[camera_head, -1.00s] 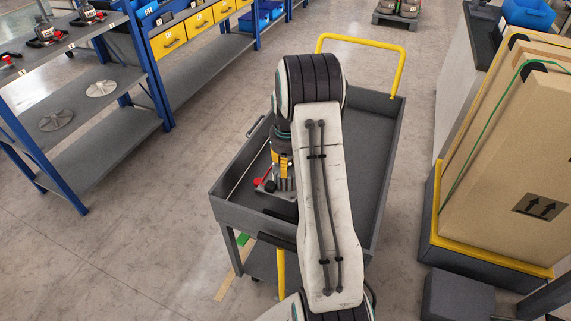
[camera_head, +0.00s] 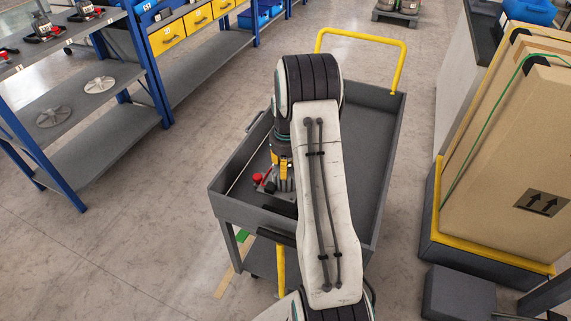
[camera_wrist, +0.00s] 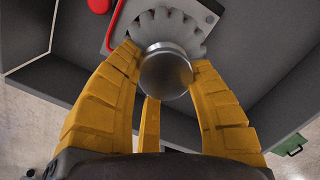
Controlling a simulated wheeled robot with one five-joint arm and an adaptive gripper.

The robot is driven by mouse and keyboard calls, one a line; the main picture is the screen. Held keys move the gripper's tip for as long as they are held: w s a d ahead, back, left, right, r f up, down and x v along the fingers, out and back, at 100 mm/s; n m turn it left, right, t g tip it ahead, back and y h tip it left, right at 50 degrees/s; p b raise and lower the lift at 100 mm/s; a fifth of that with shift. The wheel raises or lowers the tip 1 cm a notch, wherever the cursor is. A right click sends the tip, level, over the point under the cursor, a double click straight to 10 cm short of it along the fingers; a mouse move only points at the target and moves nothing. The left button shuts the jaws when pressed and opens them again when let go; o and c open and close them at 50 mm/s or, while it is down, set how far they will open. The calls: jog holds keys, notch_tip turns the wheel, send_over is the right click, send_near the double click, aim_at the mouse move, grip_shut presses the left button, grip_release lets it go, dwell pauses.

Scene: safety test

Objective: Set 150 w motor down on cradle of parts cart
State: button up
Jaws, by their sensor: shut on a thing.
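My gripper (camera_wrist: 165,85) has yellow fingers shut around the 150 W motor (camera_wrist: 165,25), a grey finned body with a shiny round metal end between the fingers. In the head view the yellow fingers and part of the motor (camera_head: 284,184) show beside my arm, low inside the grey tray of the parts cart (camera_head: 228,212). A red part and a pale plate edge show beside the motor. I cannot tell whether they belong to the motor or to the cradle. The cradle is not clearly visible, and contact beneath the motor is hidden.
The cart has a yellow push handle (camera_head: 400,65) at its far end. Blue-framed shelves (camera_head: 95,160) stand to the left, with clear floor between. A large cardboard-coloured crate (camera_head: 500,160) with yellow edging stands close on the right. The tray's right side looks empty.

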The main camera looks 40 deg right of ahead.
jog(key=shift+w+f+b, duration=0.1)
jog(key=shift+f+b, duration=0.45)
jog(key=shift+f, duration=0.6)
jog(key=shift+f+b, duration=1.3)
jog(key=shift+b, duration=0.2)
jog(key=shift+f+b, duration=0.25)
jog(key=shift+b, duration=0.05)
